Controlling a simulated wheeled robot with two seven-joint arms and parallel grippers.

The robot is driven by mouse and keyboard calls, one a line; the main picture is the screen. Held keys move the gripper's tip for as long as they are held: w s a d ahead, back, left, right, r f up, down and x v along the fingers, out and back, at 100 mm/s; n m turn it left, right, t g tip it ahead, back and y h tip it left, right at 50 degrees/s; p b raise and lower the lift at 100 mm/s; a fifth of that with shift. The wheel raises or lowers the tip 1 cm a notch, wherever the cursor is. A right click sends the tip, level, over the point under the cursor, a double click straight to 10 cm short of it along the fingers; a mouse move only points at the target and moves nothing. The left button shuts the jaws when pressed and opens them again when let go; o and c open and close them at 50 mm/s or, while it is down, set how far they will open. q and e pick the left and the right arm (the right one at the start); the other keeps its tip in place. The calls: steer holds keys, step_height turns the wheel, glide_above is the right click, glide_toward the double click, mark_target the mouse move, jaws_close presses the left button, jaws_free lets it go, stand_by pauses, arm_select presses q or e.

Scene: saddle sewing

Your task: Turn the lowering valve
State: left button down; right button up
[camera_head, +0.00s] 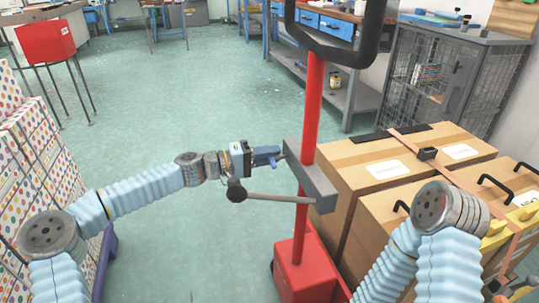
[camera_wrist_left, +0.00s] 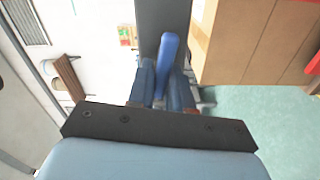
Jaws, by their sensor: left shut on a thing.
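The red lift (camera_head: 311,110) stands upright in the middle of the head view, with a black loop handle at its top and a grey block (camera_head: 312,185) on its post. My left gripper (camera_head: 270,155) reaches from the left to the block's left side. In the left wrist view, a blue handle (camera_wrist_left: 169,52), which looks like the lowering valve, sits between the two fingers (camera_wrist_left: 164,82). The gripper is shut on it. In the head view the gripper mostly hides the valve. My right arm shows at lower right, but its gripper is not visible.
A grey lever with a black knob (camera_head: 237,190) sticks out left from the block, just below my left gripper. Cardboard boxes (camera_head: 372,165) stand close on the right. Dotted boxes (camera_head: 45,165) stand at far left. Open green floor (camera_head: 180,95) lies between.

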stand_by(0.3)
arm_select(q)
steer(key=c, duration=1.1)
jaws_free()
steer(key=shift+a, duration=0.15)
steer(key=b+v, duration=0.1)
steer(key=v, duration=1.2)
steer(key=shift+s+a, duration=0.1)
steer(key=shift+a, duration=0.15)
